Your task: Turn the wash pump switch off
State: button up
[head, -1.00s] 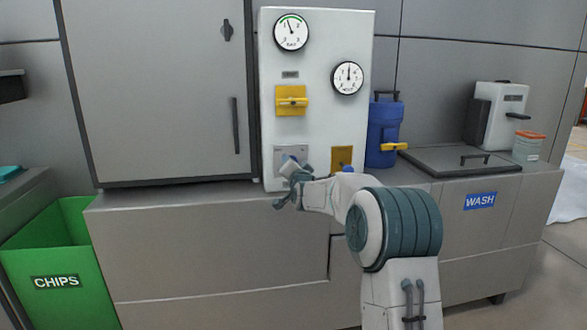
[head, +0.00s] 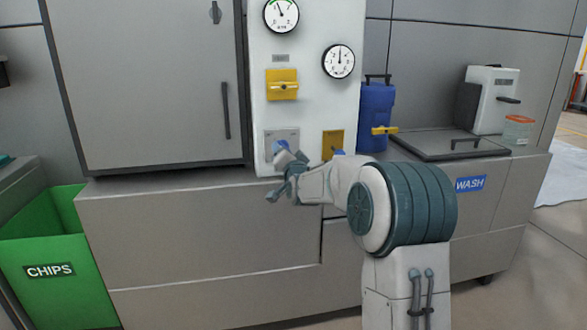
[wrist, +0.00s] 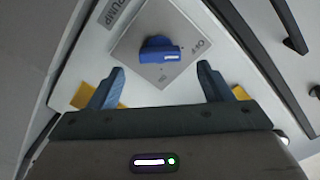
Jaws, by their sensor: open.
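The wash pump switch is a blue knob (wrist: 160,50) on a square grey plate (wrist: 186,25), with OFF and ON marks and PUMP lettering beside it. In the wrist view its bar lies nearly level, with a pale mark toward its right end; I cannot tell surely which mark it points at. In the head view the grey plate (head: 291,136) is low on the white panel, and my gripper partly hides it. My gripper (head: 279,178) is open in front of and a little below the plate. In the wrist view its fingers (wrist: 160,74) stand apart, with the knob beyond them, untouched.
A yellow plate (head: 332,143) is right of the grey one, and a yellow switch (head: 283,86) and two gauges (head: 338,61) are above. The grey counter (head: 200,220) runs below. A blue canister (head: 376,108) stands right of the panel; a green chips bin (head: 60,240) is left.

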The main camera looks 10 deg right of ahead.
jog(key=s, duration=0.9)
jog(key=shift+s, duration=0.1)
